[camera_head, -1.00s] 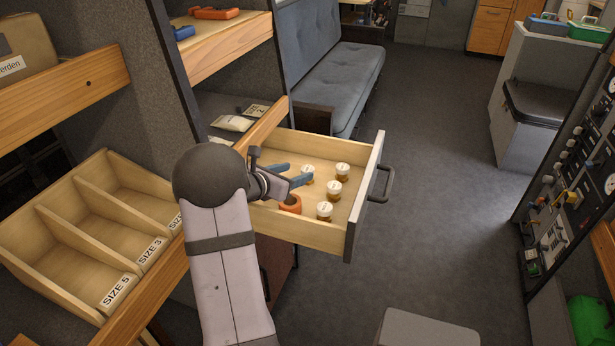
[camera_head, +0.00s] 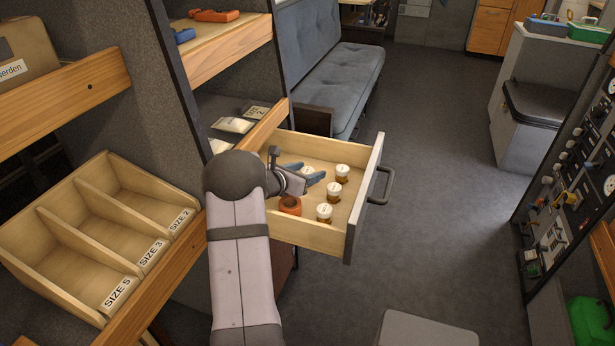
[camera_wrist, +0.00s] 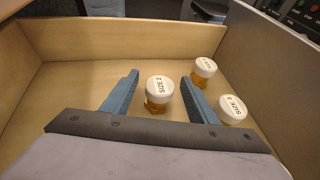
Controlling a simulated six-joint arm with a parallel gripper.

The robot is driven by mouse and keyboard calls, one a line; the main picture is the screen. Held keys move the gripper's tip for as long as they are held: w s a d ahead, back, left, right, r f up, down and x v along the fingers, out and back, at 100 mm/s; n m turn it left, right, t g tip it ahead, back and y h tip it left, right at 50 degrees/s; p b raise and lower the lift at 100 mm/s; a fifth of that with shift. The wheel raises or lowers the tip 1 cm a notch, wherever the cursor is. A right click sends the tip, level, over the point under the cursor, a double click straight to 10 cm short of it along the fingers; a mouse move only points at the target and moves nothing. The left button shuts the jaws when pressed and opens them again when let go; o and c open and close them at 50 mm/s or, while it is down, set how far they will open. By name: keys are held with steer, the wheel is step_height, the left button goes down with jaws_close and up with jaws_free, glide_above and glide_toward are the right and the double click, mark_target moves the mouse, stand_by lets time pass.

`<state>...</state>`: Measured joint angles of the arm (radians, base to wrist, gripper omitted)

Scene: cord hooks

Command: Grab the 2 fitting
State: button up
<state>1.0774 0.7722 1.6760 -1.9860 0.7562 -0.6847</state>
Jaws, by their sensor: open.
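My gripper (camera_head: 308,171) is open inside the pulled-out drawer (camera_head: 310,240). In the wrist view its blue fingers (camera_wrist: 160,77) stand on either side of a fitting with a white cap marked SIZE 2 (camera_wrist: 158,90) and an amber body. I see gaps between it and both fingers. A fitting marked SIZE 3 (camera_wrist: 232,110) stands just outside the right finger. Another white-capped fitting (camera_wrist: 204,70) stands farther back; its label is too small to read.
In the head view, white-capped fittings (camera_head: 342,173), (camera_head: 334,192) and (camera_head: 324,212) stand along the drawer's right side. A divided wooden tray (camera_head: 78,190) labelled SIZE 5, SIZE 3 and SIZE 2 stands at left.

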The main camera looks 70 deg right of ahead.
mark_target(308, 170)
steer(key=shift+c, duration=0.4)
steer(key=c, duration=1.1)
steer(key=shift+r, duration=0.1)
step_height(308, 170, up, 10)
steer(key=shift+f+p, duration=0.1)
steer(key=shift+p, duration=0.5)
